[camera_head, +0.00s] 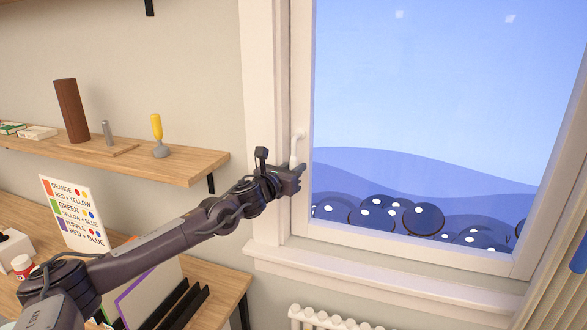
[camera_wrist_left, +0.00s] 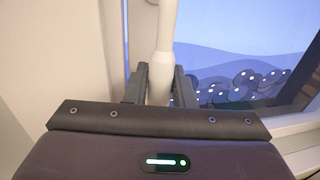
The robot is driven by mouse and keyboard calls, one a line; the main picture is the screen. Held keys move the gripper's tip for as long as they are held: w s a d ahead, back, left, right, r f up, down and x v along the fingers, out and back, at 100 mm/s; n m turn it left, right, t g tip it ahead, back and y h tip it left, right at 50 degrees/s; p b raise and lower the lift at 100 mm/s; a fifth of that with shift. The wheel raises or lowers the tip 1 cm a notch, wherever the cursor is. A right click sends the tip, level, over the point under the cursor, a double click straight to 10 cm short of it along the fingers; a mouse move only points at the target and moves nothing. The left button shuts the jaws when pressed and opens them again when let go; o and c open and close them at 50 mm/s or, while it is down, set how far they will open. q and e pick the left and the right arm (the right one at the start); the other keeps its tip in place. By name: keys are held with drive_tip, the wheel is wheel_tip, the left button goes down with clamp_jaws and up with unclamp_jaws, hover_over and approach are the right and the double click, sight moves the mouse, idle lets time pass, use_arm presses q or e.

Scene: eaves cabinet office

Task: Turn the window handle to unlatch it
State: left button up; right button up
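The white window handle (camera_head: 294,150) is on the left side of the window frame (camera_head: 301,80), its lever pointing down. My left gripper (camera_head: 297,172) is at the lever's lower end. In the left wrist view, the handle (camera_wrist_left: 161,62) runs down between the two dark fingers of my left gripper (camera_wrist_left: 160,88). The lever's lowest tip is hidden behind the gripper body. The window sash looks closed in its frame. My right gripper is not in view.
Below are a desk (camera_head: 232,285) with a colour sign (camera_head: 72,212), the windowsill (camera_head: 400,287) and a radiator (camera_head: 325,318). A curtain (camera_head: 560,270) hangs right.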

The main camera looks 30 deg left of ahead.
use_arm(q)
clamp_jaws()
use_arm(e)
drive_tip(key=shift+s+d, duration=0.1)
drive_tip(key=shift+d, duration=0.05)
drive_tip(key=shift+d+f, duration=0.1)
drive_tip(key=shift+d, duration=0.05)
